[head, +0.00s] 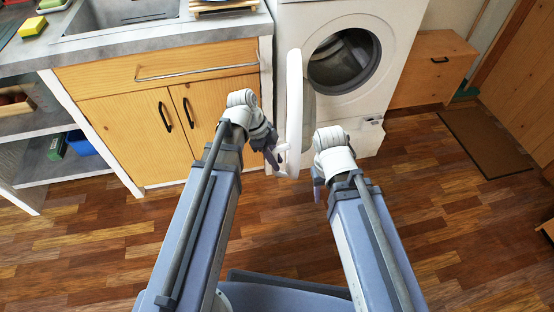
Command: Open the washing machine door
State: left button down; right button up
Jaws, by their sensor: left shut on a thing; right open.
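The white washing machine (372,22) stands against the back, right of the wooden cabinet. Its round door (294,85) is swung open to the left and seen nearly edge-on. The drum opening (343,62) is exposed and looks empty. My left gripper (277,168) is at the lower edge of the door and is shut on it; the fingertips are small and partly hidden. My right gripper (318,188) hangs below the front of the machine, apart from the door. It is open, its fingers mostly hidden behind my own wrist.
A wooden cabinet (130,125) with a sink (120,12) stands left of the door. A low wooden box (428,70) is right of the machine. A brown mat (485,140) lies on the floor at right. The wooden floor in front is clear.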

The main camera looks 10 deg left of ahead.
pick_arm(q)
jog(key=c, duration=1)
grip_release()
jog(key=p+v, duration=0.7)
jog(key=shift+w+a+r, duration=0.1)
jog(key=shift+a+r, duration=0.05)
jog(key=shift+r, duration=0.2)
